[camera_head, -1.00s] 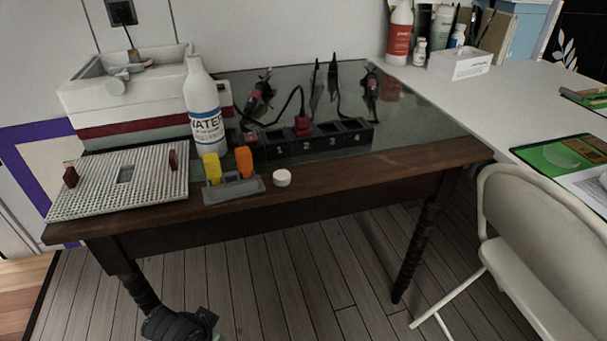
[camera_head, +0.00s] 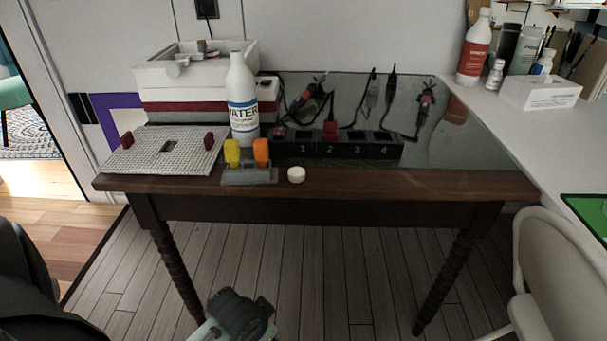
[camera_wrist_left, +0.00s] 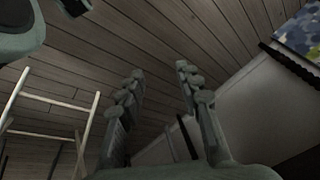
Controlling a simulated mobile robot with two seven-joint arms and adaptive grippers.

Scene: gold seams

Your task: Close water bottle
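The white water bottle (camera_head: 242,97), with a blue and white label reading "WATER", stands upright on the dark wooden table (camera_head: 420,184). No cap shows on its narrow top. A small white round cap (camera_head: 296,174) lies near the table's front edge, to the right of the bottle and apart from it. In the left wrist view my left gripper (camera_wrist_left: 160,85) has its two fingers spread with nothing between them. In the head view one of my arms shows at the bottom, below the table, with no fingers clearly visible. My right gripper cannot be made out.
A grey holder with yellow and orange pieces (camera_head: 250,176) stands in front of the bottle. A perforated white board (camera_head: 165,150) is to the left, a numbered black socket strip (camera_head: 340,148) to the right. A chair (camera_head: 560,265) stands at the right.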

